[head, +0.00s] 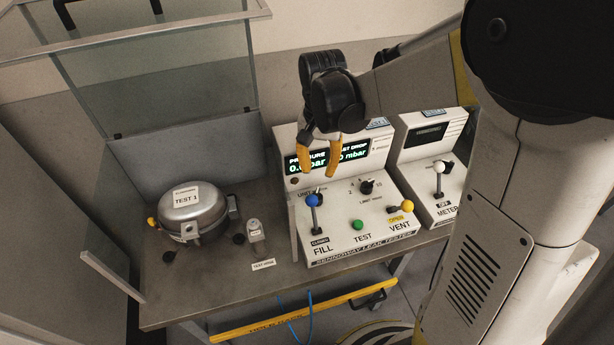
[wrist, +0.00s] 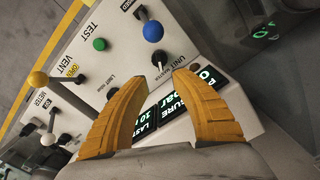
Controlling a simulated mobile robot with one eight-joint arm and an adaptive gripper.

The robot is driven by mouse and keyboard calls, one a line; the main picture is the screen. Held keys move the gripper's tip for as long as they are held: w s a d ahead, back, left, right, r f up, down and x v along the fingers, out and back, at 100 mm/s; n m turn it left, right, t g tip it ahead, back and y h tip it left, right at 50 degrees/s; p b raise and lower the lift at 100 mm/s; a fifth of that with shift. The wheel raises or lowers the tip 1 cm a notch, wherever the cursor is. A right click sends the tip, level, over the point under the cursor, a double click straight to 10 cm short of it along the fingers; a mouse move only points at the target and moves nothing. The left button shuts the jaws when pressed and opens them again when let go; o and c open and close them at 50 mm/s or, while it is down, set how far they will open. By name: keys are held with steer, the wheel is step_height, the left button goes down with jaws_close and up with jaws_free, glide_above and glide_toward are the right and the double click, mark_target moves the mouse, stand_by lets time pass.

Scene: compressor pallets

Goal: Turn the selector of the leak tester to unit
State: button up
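The leak tester (head: 372,240) is a white sloped panel on the bench, with a green-lit pressure display. Its selector, a small black knob, shows in the wrist view (wrist: 160,60) beside the UNIT and MASTER lettering. In the head view it is mostly hidden near the blue lever and my fingers. I cannot tell which word its pointer faces. My gripper (head: 318,175) hangs over the panel's upper left, its yellow fingers pointing down. In the wrist view the fingers (wrist: 158,78) are apart and empty, with the knob just beyond the gap between their tips.
The blue-balled FILL lever (head: 313,201) stands close to the selector. A green TEST button (head: 357,225), a yellow VENT lever (head: 407,206) and a black limit knob (head: 367,187) share the panel. A meter box (head: 444,190) stands right; a compressor (head: 193,212) sits left.

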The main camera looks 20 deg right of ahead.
mark_target(318, 191)
step_height(318, 191, down, 9)
steer(key=b, duration=0.3)
steer(key=shift+r, duration=0.1)
jaws_close()
